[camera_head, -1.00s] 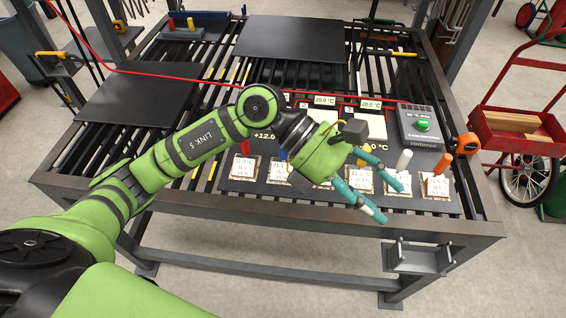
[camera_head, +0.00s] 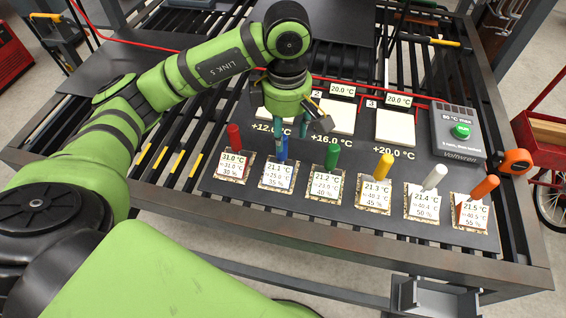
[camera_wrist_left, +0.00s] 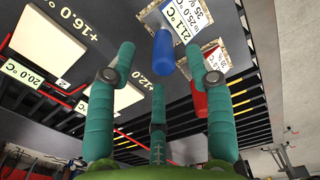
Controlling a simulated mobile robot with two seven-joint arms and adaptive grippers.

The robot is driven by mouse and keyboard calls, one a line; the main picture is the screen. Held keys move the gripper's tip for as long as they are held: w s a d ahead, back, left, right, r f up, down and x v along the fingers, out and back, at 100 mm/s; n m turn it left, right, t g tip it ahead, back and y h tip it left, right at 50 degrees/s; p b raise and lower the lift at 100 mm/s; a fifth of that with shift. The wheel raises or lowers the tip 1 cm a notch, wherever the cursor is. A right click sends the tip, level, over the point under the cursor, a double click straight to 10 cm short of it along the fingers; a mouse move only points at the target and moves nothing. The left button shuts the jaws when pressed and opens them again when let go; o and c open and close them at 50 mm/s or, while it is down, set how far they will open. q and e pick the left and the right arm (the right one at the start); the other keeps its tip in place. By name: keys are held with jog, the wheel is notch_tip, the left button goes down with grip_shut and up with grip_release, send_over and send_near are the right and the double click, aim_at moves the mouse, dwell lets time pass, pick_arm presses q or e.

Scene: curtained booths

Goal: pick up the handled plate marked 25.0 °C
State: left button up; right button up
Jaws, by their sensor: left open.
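The plate marked 25.0 °C on its label's second line (camera_head: 276,176) is the one with the blue handle (camera_head: 283,149). It lies on the dark board, second from the left in the front row, its handle upright. My left gripper (camera_head: 291,131) is open, pointing down over this plate. In the left wrist view, the blue handle (camera_wrist_left: 163,52) shows between the two upper teal fingers (camera_wrist_left: 161,58), with no clear contact. The label (camera_wrist_left: 187,16) reads 21.1 °C, 25.0 °C and 35 %. My right gripper is not in view.
A red-handled plate (camera_head: 236,166) is close on the left, a green-handled one (camera_head: 326,183) on the right. Yellow, white and orange handles follow. Behind are pale square pads (camera_head: 394,126) and a grey box with a green button (camera_head: 458,133).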

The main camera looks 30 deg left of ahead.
pick_arm(q)
jog(key=shift+a+f+p, duration=0.2)
jog(key=shift+f+p, duration=0.35)
jog(key=shift+f, duration=0.3)
jog(key=shift+a+f+p, duration=0.15)
jog(key=shift+f+p, duration=0.35)
jog(key=shift+f, duration=0.1)
notch_tip(320, 180, down, 3)
jog(key=shift+a+f+p, duration=0.1)
jog(key=shift+p, duration=0.3)
jog(key=shift+c, duration=0.8)
jog(key=c, duration=0.7)
grip_shut()
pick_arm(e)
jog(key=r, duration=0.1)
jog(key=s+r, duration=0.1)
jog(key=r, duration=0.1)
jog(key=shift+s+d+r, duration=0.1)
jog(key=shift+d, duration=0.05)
